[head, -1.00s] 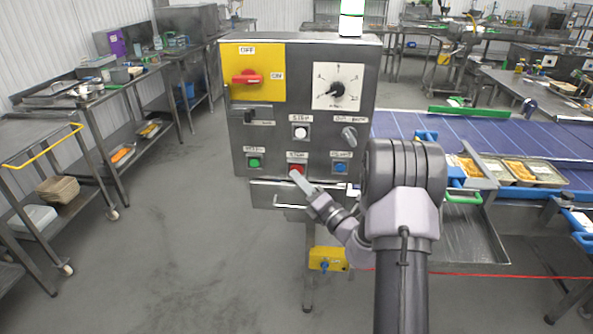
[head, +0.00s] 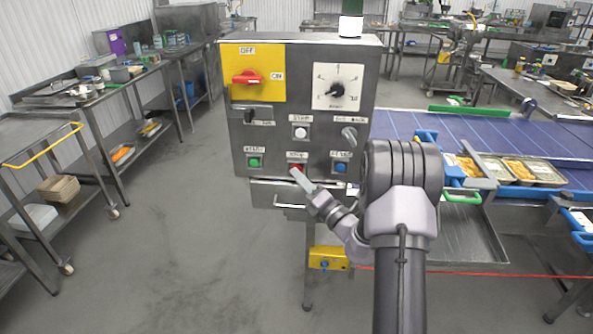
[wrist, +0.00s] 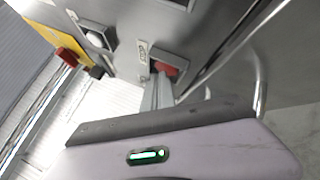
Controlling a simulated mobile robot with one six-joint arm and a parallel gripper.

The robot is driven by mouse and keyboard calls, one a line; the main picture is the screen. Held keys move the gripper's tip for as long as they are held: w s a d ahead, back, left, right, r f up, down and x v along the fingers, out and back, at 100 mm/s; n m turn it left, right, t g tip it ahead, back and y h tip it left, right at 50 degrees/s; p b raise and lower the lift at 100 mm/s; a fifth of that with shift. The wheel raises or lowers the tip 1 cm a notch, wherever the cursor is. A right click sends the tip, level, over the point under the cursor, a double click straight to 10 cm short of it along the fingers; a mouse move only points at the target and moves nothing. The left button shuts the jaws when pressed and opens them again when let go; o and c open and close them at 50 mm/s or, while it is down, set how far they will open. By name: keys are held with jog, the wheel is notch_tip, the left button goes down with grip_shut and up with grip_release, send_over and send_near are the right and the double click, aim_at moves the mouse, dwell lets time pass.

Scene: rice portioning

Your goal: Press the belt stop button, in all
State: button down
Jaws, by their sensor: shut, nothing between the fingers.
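The red stop button (head: 296,167) sits at the bottom middle of the steel control box (head: 235,130), under a small label. In the wrist view, the red button (wrist: 166,69) shows just beyond my fingertips. My gripper (head: 296,173) is shut and empty, its tips at the lower edge of the button. The tips overlap part of the button in both views; they look to be touching it, but how deep it is pressed I cannot tell. The lamp (head: 350,26) on top of the box shows no bright green light.
A green button (head: 254,162) and a blue button (head: 340,168) flank the red one. A white button (head: 300,133), a red rotary switch (head: 247,78) and a dial (head: 337,90) sit above. The blue belt (head: 500,132) with food trays (head: 533,172) runs at the right.

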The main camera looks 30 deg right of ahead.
jog(key=shift+s+a, duration=0.5)
jog(key=shift+s, duration=0.2)
jog(key=s+a, duration=0.1)
jog(key=s+a+b, duration=0.1)
jog(key=s, duration=0.2)
jog(key=shift+s+a+b, duration=0.1)
jog(key=shift+a+b, duration=0.25)
jog(key=shift+a, duration=0.05)
dwell(0.7)
